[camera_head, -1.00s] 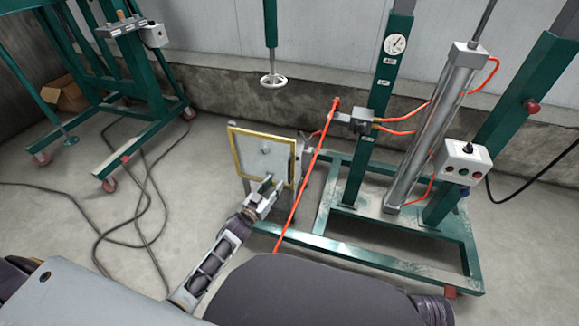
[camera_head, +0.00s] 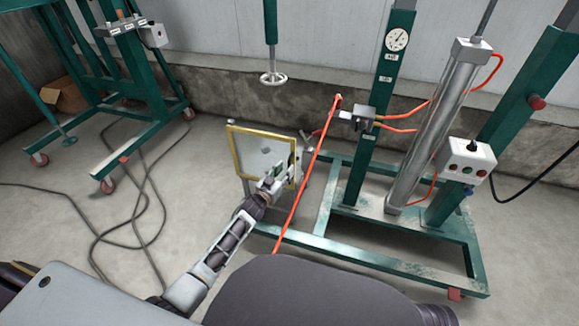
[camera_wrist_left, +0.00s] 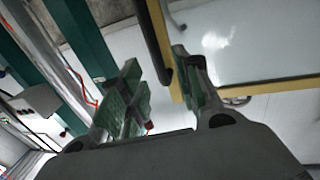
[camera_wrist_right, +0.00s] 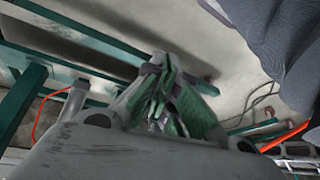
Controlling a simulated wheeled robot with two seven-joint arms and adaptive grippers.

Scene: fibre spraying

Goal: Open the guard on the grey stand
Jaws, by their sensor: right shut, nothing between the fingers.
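The guard (camera_head: 252,148) is a clear panel in a yellow frame, upright on the grey stand (camera_head: 246,186), which it mostly hides. A dark handle bar runs along the panel's right side. My left gripper (camera_head: 275,177) is at the guard's lower right. In the left wrist view my left gripper (camera_wrist_left: 158,82) has its fingers spread, with the dark handle (camera_wrist_left: 152,38) in line with the gap and the yellow frame (camera_wrist_left: 177,88) beside the right finger. I cannot tell if a finger touches the handle. My right gripper (camera_wrist_right: 165,88) is shut and empty.
A red hose (camera_head: 303,185) hangs just right of the guard. A green press frame (camera_head: 365,262) with a control box (camera_head: 464,160) stands to the right. A green wheeled stand (camera_head: 150,128) is at the left, with black cables (camera_head: 140,215) on the floor.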

